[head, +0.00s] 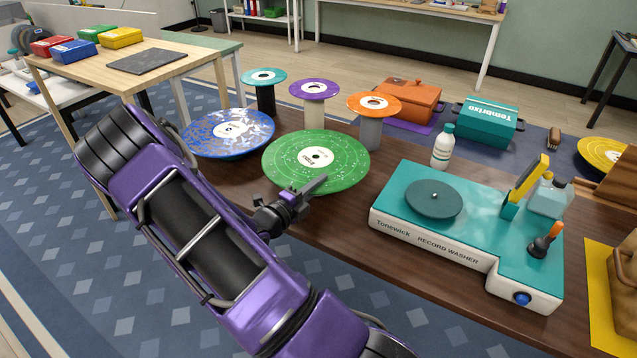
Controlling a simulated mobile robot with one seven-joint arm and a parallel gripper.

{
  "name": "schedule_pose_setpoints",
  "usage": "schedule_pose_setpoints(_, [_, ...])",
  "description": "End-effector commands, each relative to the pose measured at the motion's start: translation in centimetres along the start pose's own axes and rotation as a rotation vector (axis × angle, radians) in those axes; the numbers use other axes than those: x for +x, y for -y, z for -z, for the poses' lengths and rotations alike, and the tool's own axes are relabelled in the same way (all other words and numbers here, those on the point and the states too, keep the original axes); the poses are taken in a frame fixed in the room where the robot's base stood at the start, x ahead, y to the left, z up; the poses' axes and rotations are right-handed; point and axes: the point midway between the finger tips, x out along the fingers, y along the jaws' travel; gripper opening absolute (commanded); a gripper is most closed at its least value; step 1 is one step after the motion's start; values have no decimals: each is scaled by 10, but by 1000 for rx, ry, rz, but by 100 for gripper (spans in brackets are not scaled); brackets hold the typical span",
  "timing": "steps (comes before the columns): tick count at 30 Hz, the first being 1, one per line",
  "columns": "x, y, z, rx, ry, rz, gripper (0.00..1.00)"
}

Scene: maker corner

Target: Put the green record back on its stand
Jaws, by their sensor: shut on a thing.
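The green record (330,155) has a white centre label and pale flecks. It is level or nearly so, at the table's near left part. My gripper (316,184) is shut on its near edge. The record hides what is directly beneath it, so I cannot tell whether it touches anything there. No empty stand shows. A blue speckled record (215,145) lies flat just left of the green one. Behind stand a black post with a teal disc (263,76), a cream post with a purple disc (314,90) and a grey post with an orange disc (374,106).
A teal record washer (410,232) stands to the right, with a white bottle (442,147) behind it. An orange box (408,101) and a teal box (487,122) are at the back. Bare wooden table (345,228) shows between record and washer.

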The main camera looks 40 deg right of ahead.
Motion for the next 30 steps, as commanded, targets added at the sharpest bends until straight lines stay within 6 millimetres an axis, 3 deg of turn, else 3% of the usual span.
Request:
schedule_pose_setpoints(18, [0, -4, 0, 1, 0, 1, 0])
schedule_pose_setpoints(19, [0, -4, 0, 1, 0, 1, 14])
schedule_pose_setpoints(24, [0, -4, 0, 1, 0, 1, 44])
schedule_pose_setpoints(30, [0, -4, 0, 0, 0, 0, 44])
